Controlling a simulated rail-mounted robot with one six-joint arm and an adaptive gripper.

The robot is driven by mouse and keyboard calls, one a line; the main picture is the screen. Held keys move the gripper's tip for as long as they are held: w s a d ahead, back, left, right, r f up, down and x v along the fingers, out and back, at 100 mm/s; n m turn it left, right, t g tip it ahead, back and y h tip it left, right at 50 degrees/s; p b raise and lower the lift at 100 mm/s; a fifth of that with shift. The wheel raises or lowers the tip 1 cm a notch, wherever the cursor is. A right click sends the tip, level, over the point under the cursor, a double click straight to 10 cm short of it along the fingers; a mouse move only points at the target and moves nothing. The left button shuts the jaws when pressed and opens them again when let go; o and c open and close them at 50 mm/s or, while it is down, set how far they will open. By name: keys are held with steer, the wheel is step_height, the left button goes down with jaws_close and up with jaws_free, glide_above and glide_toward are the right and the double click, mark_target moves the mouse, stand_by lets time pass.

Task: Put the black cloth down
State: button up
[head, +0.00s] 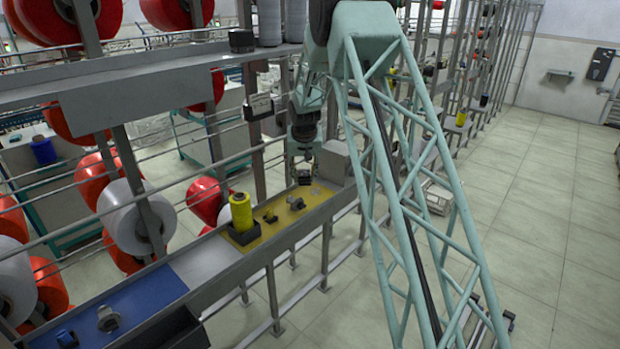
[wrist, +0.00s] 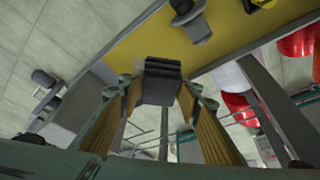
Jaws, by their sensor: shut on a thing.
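The black cloth (wrist: 162,72), a small dark folded block, sits between the fingertips of my gripper (wrist: 160,95) in the wrist view. My gripper is shut on it. In the head view, my gripper (head: 304,164) points down over the far part of the long shelf, and the black cloth (head: 304,179) shows small beneath it. I cannot tell in that view whether the cloth touches the shelf.
A yellow mat (head: 262,238) bears a yellow bobbin (head: 241,211) in a dark holder and small dark parts. A grey box (head: 334,158) stands just right of my gripper. A blue mat (head: 140,303) lies nearer, and red and white reels (head: 137,217) line the rack.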

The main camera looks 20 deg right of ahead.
steer(key=s+a+r+b, duration=0.1)
steer(key=s+a+b, duration=0.7)
steer(key=s+a, duration=1.1)
steer(key=a, duration=0.3)
steer(key=shift+s+r+n+b, duration=0.25)
steer(key=shift+s+n+b, duration=0.05)
steer(key=shift+n, duration=0.1)
steer(key=shift+a, duration=0.2)
